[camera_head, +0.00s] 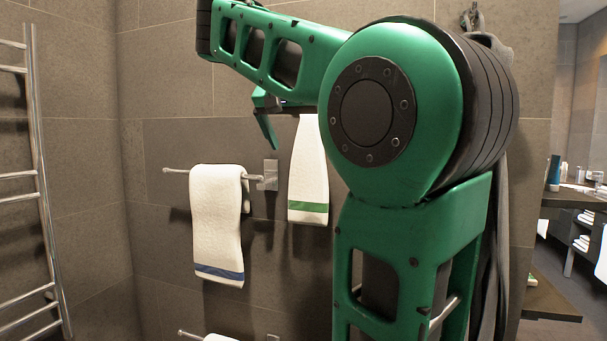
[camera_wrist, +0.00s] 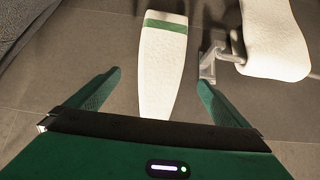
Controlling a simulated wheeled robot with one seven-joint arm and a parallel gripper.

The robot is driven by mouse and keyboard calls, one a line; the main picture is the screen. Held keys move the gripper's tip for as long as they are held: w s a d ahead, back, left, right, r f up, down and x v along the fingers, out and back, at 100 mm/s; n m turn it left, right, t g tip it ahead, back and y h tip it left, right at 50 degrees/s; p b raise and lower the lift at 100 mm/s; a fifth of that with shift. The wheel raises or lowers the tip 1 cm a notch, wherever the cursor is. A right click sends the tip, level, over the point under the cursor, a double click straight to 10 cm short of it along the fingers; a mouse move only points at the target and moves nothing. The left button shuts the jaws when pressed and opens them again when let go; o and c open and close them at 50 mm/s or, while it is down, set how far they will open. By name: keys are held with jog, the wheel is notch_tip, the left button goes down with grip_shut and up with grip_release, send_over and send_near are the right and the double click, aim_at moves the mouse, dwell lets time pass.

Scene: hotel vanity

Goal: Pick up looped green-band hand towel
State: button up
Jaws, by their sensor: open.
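The white hand towel with the green band (camera_head: 308,170) hangs on the tiled wall in the head view, band at its lower end. Its upper end narrows and is hidden by my arm and gripper, so its loop cannot be seen. In the wrist view the same towel (camera_wrist: 163,62) appears with its band at the top, its narrow end between my fingers. My gripper (camera_wrist: 160,80) is open, with one green finger on each side of the towel and gaps on both sides. In the head view a finger of my gripper (camera_head: 267,130) shows just left of the towel's top.
A white towel with a blue band (camera_head: 217,225) hangs left on a metal bar (camera_head: 176,171); it also shows at right in the wrist view (camera_wrist: 273,40). A metal rack (camera_head: 40,170) stands far left. Dark grey cloth (camera_head: 492,230) hangs right, near a dark shelf (camera_head: 550,300).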

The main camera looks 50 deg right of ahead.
aim_at(306, 162)
jog(key=x, duration=1)
jog(key=shift+w+d+f, duration=0.15)
jog(key=shift+w+f, duration=0.05)
jog(key=shift+w, duration=0.1)
jog(key=c, duration=1.1)
